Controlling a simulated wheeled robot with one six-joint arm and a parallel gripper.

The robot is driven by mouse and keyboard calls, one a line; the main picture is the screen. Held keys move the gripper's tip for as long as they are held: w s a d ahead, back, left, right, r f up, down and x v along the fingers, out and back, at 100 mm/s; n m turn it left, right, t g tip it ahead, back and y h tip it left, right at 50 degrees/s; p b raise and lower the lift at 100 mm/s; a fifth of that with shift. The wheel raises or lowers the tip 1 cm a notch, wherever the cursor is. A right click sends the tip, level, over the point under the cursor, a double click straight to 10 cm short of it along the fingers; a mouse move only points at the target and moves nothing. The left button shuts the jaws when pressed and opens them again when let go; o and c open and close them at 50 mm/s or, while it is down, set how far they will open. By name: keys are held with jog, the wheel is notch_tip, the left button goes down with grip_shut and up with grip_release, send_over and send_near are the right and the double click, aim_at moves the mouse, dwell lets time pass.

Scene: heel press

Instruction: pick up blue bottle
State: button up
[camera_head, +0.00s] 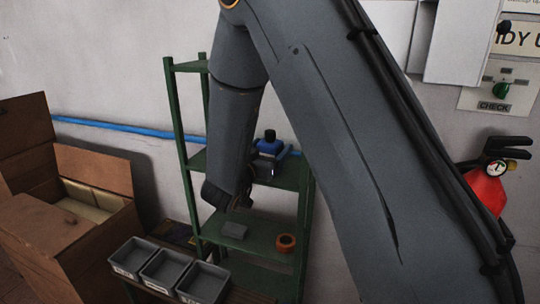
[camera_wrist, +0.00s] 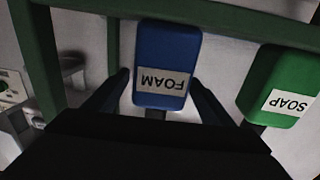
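The blue bottle (camera_wrist: 167,52) shows upside down in the wrist view with a pale label reading FOAM. In the head view the blue bottle (camera_head: 268,146), with a dark cap, stands on the middle shelf of the green rack, partly hidden by my arm. My gripper (camera_wrist: 163,88) has its two dark fingers apart, one on each side of the blue bottle, with gaps visible beside it. In the head view my gripper (camera_head: 255,183) is dark and close to the shelf, and its fingers are hard to make out.
A green bottle labelled SOAP (camera_wrist: 285,88) is beside the blue one. The green rack (camera_head: 172,110) has posts near my gripper. Its lower shelf holds a grey block (camera_head: 234,230) and an orange ring (camera_head: 286,242). Grey bins (camera_head: 203,282) and a wooden box (camera_head: 95,170) stand left.

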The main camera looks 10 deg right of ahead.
jog(key=c, duration=1.1)
jog(key=shift+c, duration=0.5)
jog(key=shift+r, duration=0.15)
